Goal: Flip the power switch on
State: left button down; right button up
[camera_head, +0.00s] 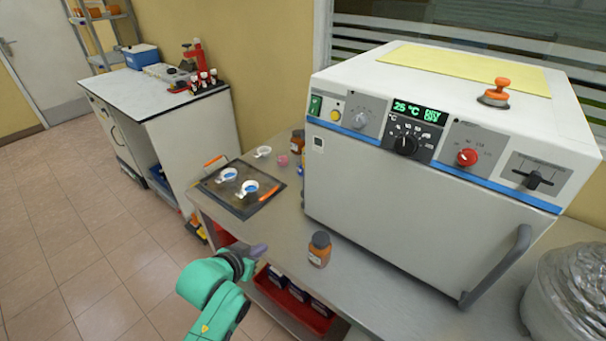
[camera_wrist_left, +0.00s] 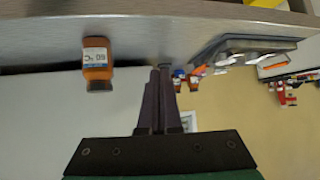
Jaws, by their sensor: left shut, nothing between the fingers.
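The green power switch (camera_head: 316,104) is at the left end of the control panel on the white oven-like machine (camera_head: 400,180). The panel display (camera_head: 420,112) is lit and reads 25 °C. My left gripper (camera_head: 260,250) is in front of the table edge, below and left of the machine, well apart from the switch. In the left wrist view its fingers (camera_wrist_left: 158,75) are shut together with nothing between them. The switch cannot be made out in the wrist view. My right gripper is in neither view.
A brown bottle (camera_head: 319,249) stands on the metal table (camera_head: 365,285), right of my left gripper; it also shows in the left wrist view (camera_wrist_left: 97,63). A dark tray (camera_head: 230,201) with small white dishes lies behind the gripper. The machine's door handle (camera_head: 497,268) sticks out at right.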

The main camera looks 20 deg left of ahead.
pick_arm(q)
jog(key=w+r+m+t+h, duration=0.1)
jog(key=r+t+h, duration=0.1)
jog(key=r, duration=0.6)
jog(key=w+d+r+t+h, duration=0.1)
jog(key=w+r+t+h, duration=0.1)
jog(key=r+t, duration=0.3)
jog(key=w+r+m+t+h, duration=0.1)
jog(key=w+r+t+h, duration=0.1)
jog(key=r, duration=0.9)
jog(key=shift+w+d+r+m+t+h, duration=0.25)
jog(key=shift+d+r+m+t+h, duration=0.1)
jog(key=shift+t+h, duration=0.6)
jog(key=shift+w, duration=0.1)
jog(key=p, duration=0.5)
send_near(313, 107)
notch_tip(313, 107, up, 4)
jog(key=w, duration=0.2)
jog(key=w+d+p, duration=0.1)
jog(key=w+d+f, duration=0.1)
jog(key=shift+w, duration=0.2)
jog(key=shift+w+f, duration=0.3)
